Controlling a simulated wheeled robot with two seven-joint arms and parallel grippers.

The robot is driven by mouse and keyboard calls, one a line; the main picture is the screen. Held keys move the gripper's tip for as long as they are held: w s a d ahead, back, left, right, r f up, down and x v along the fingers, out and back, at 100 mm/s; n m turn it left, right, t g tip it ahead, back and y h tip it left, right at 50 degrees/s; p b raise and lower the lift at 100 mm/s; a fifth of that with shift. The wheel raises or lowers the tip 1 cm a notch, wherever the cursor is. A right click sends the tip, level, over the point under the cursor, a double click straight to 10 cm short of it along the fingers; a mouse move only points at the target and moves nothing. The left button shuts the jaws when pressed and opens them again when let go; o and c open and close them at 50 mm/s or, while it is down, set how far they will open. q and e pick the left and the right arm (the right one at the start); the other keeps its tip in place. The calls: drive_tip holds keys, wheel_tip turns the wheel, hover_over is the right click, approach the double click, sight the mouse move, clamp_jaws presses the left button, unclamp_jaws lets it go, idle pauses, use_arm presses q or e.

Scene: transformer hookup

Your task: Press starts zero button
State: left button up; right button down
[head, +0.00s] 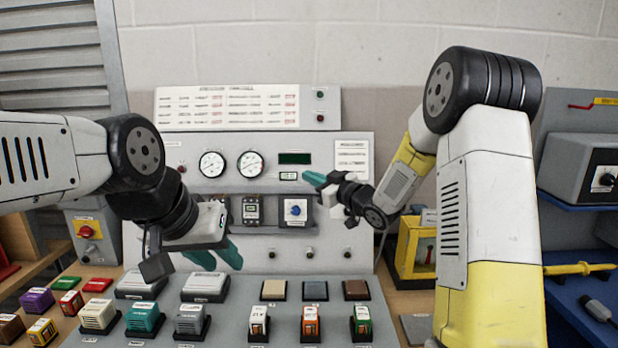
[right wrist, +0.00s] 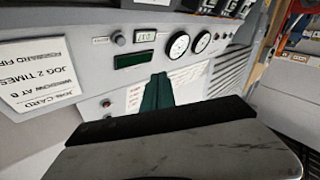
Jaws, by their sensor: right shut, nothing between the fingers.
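The grey panel (head: 376,150) has a dark display (head: 296,158) and below it a small white-framed counter window (head: 288,176). In the right wrist view, which is upside down, the counter window (right wrist: 145,36) has a small round button (right wrist: 119,40) beside it. In the head view that button's spot is behind my right fingertips. My right gripper (head: 314,179) is shut and empty, its teal fingers pointing at the panel; they also show in the wrist view (right wrist: 158,92). Contact cannot be told. My left gripper (head: 216,258) is open and empty over the lower left of the panel.
Two round gauges (head: 231,164) sit left of the display. A blue rotary switch (head: 295,210) is below it. Several coloured blocks stand on the console (head: 290,335) and bench in front. A yellow frame (head: 415,246) stands at the right.

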drive_tip(key=shift+w+f, duration=0.5)
drive_tip(key=shift+w, duration=0.85)
drive_tip(key=shift+w+f, duration=0.5)
drive_tip(key=shift+w, duration=0.85)
drive_tip(key=shift+w+f, duration=0.5)
drive_tip(key=shift+w, duration=0.85)
drive_tip(key=shift+w, duration=0.1)
drive_tip(key=shift+w+f, duration=0.1)
drive_tip(key=shift+w, duration=0.2)
drive_tip(key=shift+w+f, duration=0.15)
drive_tip(key=shift+w, duration=0.25)
drive_tip(key=shift+s, duration=0.1)
drive_tip(key=shift+s+r, duration=0.25)
drive_tip(key=shift+s, duration=0.45)
drive_tip(key=shift+s, duration=0.1)
drive_tip(key=shift+s+r, duration=0.3)
drive_tip(key=shift+s, duration=0.45)
drive_tip(key=shift+s+r, duration=0.3)
drive_tip(key=shift+s, duration=0.45)
drive_tip(key=shift+s+r, duration=0.3)
drive_tip(key=shift+s, duration=0.45)
